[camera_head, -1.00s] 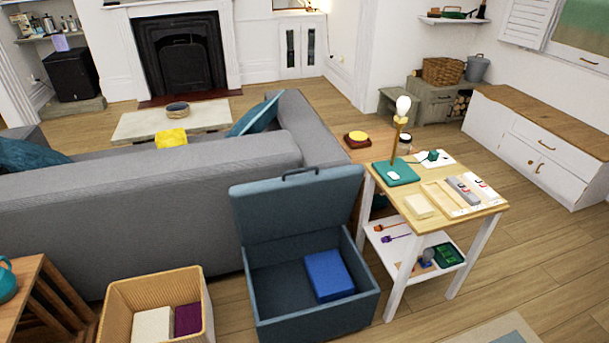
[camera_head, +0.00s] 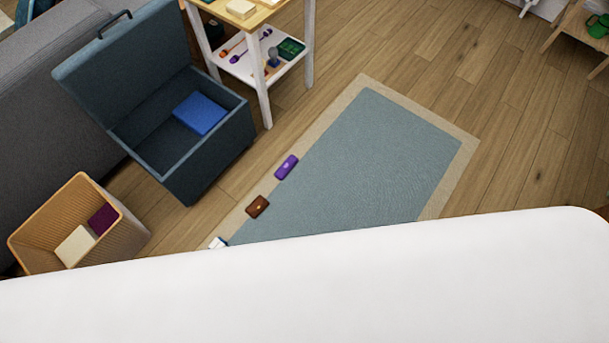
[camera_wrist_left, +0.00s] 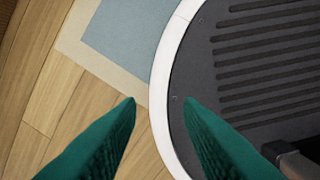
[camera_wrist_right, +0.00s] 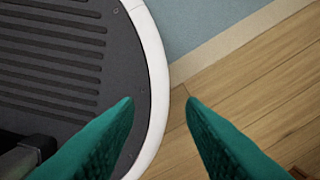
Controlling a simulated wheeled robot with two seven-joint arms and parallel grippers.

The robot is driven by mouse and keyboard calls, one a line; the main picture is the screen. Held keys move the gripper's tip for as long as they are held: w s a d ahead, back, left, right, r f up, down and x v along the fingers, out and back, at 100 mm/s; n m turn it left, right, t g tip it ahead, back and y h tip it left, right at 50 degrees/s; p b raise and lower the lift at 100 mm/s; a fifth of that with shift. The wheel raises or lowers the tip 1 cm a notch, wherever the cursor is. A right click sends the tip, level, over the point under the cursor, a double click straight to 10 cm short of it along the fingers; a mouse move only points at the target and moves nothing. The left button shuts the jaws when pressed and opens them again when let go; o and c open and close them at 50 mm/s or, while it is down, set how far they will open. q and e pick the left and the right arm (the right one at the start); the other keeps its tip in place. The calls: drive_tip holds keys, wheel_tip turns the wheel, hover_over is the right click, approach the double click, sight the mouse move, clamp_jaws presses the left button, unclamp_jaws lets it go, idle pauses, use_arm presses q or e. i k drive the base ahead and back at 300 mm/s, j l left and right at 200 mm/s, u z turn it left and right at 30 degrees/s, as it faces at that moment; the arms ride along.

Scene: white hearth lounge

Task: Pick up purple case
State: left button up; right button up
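The purple case (camera_head: 287,167) is small and oblong. It lies on the left beige border of the blue-grey rug (camera_head: 365,165) in the head view. My left gripper (camera_wrist_left: 160,98) shows in the left wrist view with its green fingers apart and nothing between them. My right gripper (camera_wrist_right: 159,98) shows in the right wrist view, also with fingers apart and empty. Neither gripper shows in the head view, and the purple case shows in neither wrist view.
A brown case (camera_head: 257,207) lies close to the purple one. An open blue-grey storage box (camera_head: 190,165) holds a blue block (camera_head: 199,113). A wicker bin (camera_head: 130,236) stands at left. A white-legged table (camera_head: 309,45) stands behind. The rug's middle is clear.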

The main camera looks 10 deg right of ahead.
sight(288, 164)
drive_tip(key=i+l+u, duration=0.35)
drive_tip(key=l, duration=0.4)
drive_tip(key=i+l+u, duration=0.15)
drive_tip(key=i+l, duration=0.2)
